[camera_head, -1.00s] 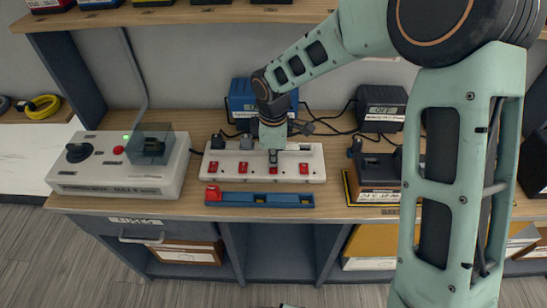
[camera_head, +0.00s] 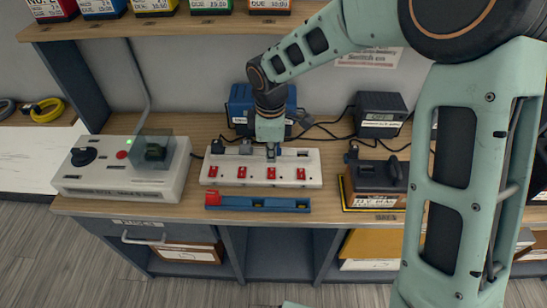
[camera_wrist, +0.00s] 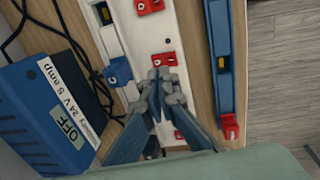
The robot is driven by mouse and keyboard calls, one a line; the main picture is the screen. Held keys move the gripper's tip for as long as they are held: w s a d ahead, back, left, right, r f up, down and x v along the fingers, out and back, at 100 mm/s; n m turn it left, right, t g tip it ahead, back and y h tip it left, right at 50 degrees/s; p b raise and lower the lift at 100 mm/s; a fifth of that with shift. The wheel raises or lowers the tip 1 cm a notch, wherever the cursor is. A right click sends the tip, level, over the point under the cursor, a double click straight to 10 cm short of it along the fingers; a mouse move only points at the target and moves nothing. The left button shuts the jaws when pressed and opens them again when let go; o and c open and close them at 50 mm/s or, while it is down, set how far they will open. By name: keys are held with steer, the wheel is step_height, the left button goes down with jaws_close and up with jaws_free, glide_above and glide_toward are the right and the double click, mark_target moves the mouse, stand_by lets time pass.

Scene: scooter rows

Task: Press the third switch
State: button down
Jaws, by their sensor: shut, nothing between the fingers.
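A white power strip (camera_head: 256,162) with a row of several red switches lies on the bench. The third switch from the left (camera_head: 271,173) is in front of my gripper (camera_head: 271,157), which points down over the strip. In the wrist view my gripper (camera_wrist: 160,78) is shut and empty, with its tips right beside the third red switch (camera_wrist: 165,60). The tips partly overlap that switch in the picture. I cannot tell whether they touch it. Another red switch (camera_wrist: 150,5) shows at the top of the wrist view.
A blue rail (camera_head: 257,203) with a red end lies in front of the strip. A blue power box (camera_head: 241,107) and cables stand behind. A grey control box (camera_head: 122,172) is at left. A black device (camera_head: 377,180) and black box (camera_head: 380,115) are at right.

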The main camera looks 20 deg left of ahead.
step_height(320, 180, up, 8)
steer(key=shift+w+r, duration=0.25)
stand_by(0.5)
